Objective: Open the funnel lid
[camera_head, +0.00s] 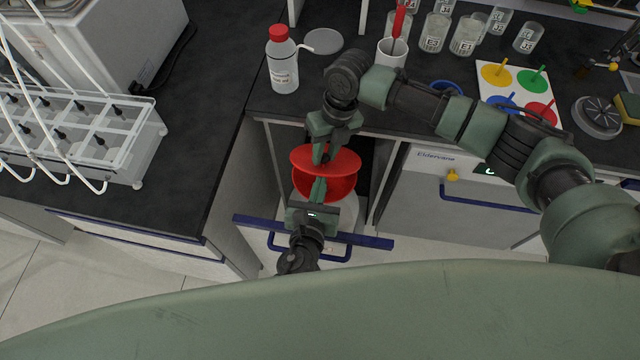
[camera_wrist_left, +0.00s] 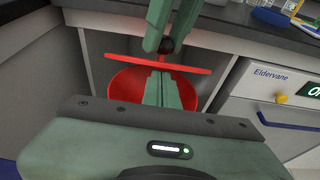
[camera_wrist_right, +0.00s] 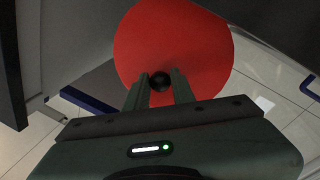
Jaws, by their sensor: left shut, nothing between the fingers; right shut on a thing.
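The red funnel (camera_head: 340,187) stands on a whitish container in the opened lower cabinet. Its flat red lid (camera_head: 345,161) is above the bowl; in the left wrist view the lid (camera_wrist_left: 120,58) is nearly level, with a gap to the funnel rim (camera_wrist_left: 125,85). My right gripper (camera_head: 321,158) comes from above and is shut on the lid's black knob, which shows between its fingertips in the right wrist view (camera_wrist_right: 160,82). My left gripper (camera_head: 319,184) is shut and empty, its fingers in front of the funnel bowl. Whether they touch it I cannot tell.
The blue-edged drawer front (camera_head: 368,241) is pulled out around the container. The dark worktop above holds a red-capped bottle (camera_head: 283,65), a white cup (camera_head: 391,53) and several glass jars. A white rack (camera_head: 95,135) stands on the left worktop.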

